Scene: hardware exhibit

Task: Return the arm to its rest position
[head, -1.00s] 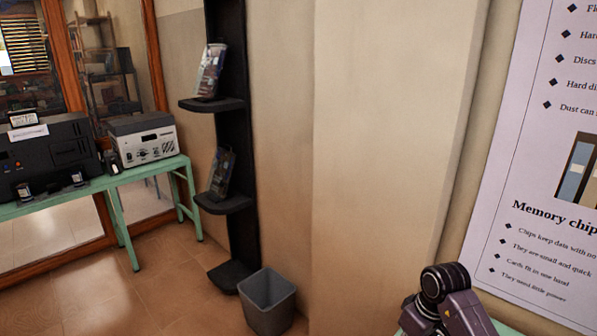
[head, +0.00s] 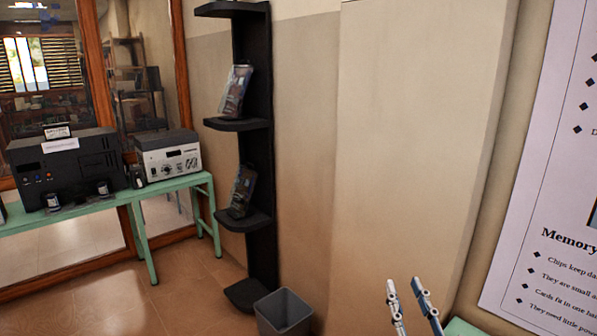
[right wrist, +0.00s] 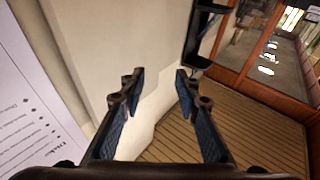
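My right gripper (head: 411,296) shows at the bottom of the head view, right of centre, in front of the pale wall. Its two fingers point up and stand apart with nothing between them. The right wrist view also shows the right gripper (right wrist: 157,80) open and empty, with its dark finger pads apart. Through the gap are the wall and the wooden floor. My left gripper is in neither current view.
A grey bin (head: 284,314) stands on the floor by a black shelf tower (head: 257,180) holding packaged items. A green table (head: 150,195) with black and grey devices is at left. A poster (head: 545,190) hangs at right. A green surface (head: 462,327) shows at the lower right edge.

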